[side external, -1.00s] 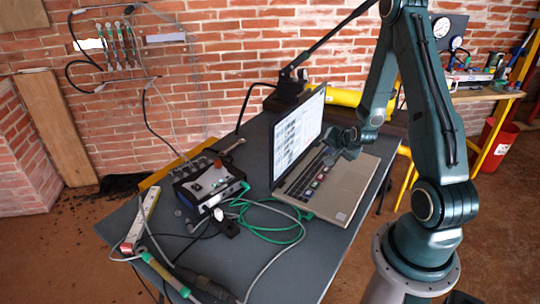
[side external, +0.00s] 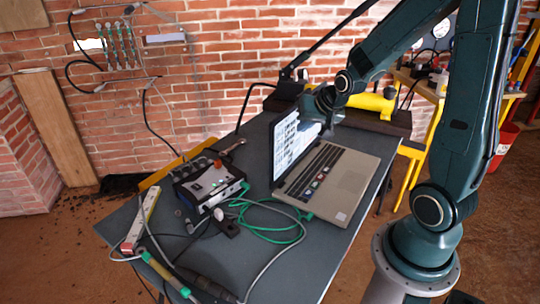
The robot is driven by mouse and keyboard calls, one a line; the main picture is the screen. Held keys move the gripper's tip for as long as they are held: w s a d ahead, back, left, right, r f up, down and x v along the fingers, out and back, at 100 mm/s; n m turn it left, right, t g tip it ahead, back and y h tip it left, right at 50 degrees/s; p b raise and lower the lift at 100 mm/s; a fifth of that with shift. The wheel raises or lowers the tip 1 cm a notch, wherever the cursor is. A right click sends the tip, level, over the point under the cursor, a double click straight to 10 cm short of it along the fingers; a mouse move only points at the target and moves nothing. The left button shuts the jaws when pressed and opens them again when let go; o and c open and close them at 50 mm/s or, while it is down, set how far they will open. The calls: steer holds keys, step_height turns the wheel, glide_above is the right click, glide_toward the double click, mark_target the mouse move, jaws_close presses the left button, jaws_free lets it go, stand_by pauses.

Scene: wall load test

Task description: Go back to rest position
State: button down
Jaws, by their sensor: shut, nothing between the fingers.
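My gripper (side external: 322,112) is at the upper right of the laptop screen (side external: 285,143), above the far end of the keyboard. It covers the screen's upper right corner in this view. It is shut with nothing in it. The fingertips are small and partly hard to make out, and I cannot tell how far they are from the screen. My arm reaches over from the right, with its forearm running high along the back.
The laptop (side external: 345,180) stands open on the dark table (side external: 270,265). A control box (side external: 208,185) with knobs, green cables (side external: 265,230), a power strip (side external: 140,222) and hand tools lie to its left. A yellow cylinder (side external: 370,101) lies behind. A brick wall closes the back.

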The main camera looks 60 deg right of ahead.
steer(key=s+a+r+n+g+y, duration=0.1)
steer(key=s+a+r+n+y, duration=0.1)
steer(key=s+a+r+n, duration=0.7)
steer(key=s+a+r, duration=0.3)
steer(key=s+a, duration=0.3)
steer(key=s, duration=0.2)
steer(key=shift+a+g+y, duration=0.3)
